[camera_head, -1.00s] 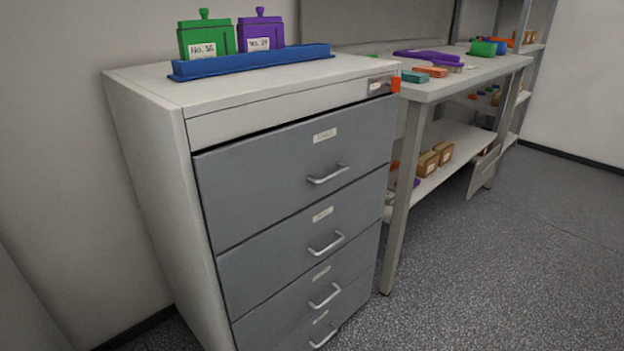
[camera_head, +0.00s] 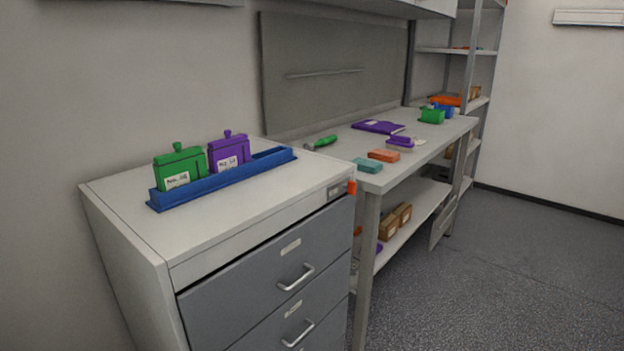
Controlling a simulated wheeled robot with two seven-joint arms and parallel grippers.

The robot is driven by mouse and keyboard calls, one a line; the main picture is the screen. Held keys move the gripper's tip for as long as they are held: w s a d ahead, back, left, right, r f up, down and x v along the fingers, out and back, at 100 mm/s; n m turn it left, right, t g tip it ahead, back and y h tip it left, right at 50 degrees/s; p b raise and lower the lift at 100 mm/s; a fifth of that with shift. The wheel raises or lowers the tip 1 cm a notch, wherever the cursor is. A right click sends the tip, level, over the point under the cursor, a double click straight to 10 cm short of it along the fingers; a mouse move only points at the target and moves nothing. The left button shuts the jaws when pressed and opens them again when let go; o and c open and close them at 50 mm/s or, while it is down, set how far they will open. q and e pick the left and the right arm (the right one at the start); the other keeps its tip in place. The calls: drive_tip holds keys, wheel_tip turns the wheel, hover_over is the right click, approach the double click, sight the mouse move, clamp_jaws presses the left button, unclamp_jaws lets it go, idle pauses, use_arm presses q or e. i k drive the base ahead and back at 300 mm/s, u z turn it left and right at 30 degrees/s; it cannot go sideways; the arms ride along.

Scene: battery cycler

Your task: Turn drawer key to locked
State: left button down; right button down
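A light grey cabinet (camera_head: 120,219) with dark grey drawers stands at the left front. Its top drawer (camera_head: 262,288) looks closed and has a bar handle (camera_head: 296,278) and a pale label. At the right end of the strip above the drawers is a small metallic lock plate (camera_head: 338,190). A small orange-red piece (camera_head: 351,187) sits beside it at the cabinet's corner and may be the key. It is too small to tell which way it is turned. Neither of my grippers is in view.
A blue tray (camera_head: 278,158) on the cabinet holds a green battery (camera_head: 180,166) and a purple battery (camera_head: 229,152). A workbench (camera_head: 345,140) stands right of the cabinet, with teal, orange and purple items on it. The floor (camera_head: 520,270) at the right is clear.

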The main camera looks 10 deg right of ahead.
sight(351, 185)
drive_tip(key=k, duration=0.3)
drive_tip(key=z, duration=0.55)
drive_tip(key=i, duration=1.2)
drive_tip(key=u, duration=0.65)
